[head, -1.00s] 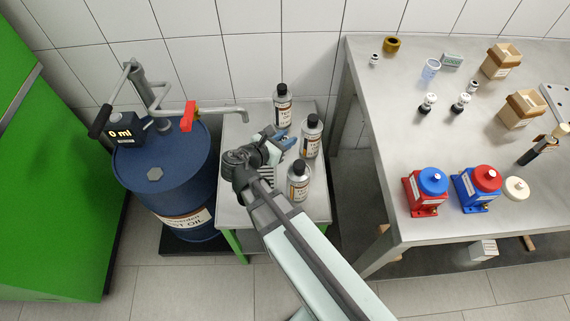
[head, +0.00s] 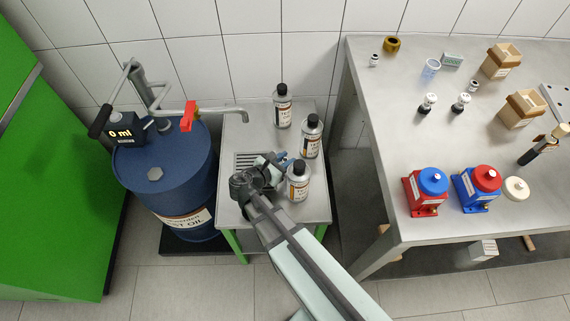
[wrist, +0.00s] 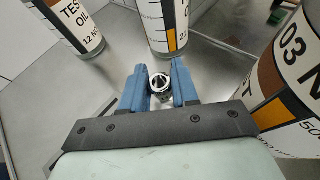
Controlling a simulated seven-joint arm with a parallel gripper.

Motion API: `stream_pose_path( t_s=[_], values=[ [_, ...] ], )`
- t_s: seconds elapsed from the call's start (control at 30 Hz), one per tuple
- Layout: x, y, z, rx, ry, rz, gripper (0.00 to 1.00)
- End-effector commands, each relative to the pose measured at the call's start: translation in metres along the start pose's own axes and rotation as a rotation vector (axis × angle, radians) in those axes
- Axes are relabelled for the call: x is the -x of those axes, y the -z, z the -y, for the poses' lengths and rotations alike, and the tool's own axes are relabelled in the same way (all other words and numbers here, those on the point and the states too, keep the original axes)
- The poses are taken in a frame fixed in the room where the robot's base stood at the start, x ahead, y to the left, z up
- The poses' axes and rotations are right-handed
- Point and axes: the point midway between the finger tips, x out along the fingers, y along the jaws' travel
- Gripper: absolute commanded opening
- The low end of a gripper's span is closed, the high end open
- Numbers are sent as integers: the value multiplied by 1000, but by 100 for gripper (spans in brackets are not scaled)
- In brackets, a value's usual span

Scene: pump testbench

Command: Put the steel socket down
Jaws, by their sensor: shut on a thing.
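The steel socket (wrist: 159,82) is a small shiny ring-shaped piece with an open bore facing the wrist camera. My gripper (wrist: 160,85) is shut on it, with one blue finger on each side. In the head view my gripper (head: 283,160) is over the small steel side table (head: 236,206), just behind the front test oil bottle (head: 298,183). The socket cannot be made out there. Whether its underside touches the tabletop cannot be told.
A middle bottle (head: 311,138) and a back bottle (head: 283,107) stand on the side table near my gripper. A drain grate (head: 246,160) lies left of it, below the drum's spout (head: 240,112). The table's front left is clear. A large workbench (head: 385,150) stands right.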

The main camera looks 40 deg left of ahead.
Motion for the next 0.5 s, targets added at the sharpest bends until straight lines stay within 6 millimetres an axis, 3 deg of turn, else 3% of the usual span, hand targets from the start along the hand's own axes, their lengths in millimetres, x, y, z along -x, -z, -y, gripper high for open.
stream_pose_path(
  t_s=[0.23,0.5],
  values=[
    [-11,26,-1,1,0,-1,0],
    [-11,26,0,0,0,-1,0]
  ],
)
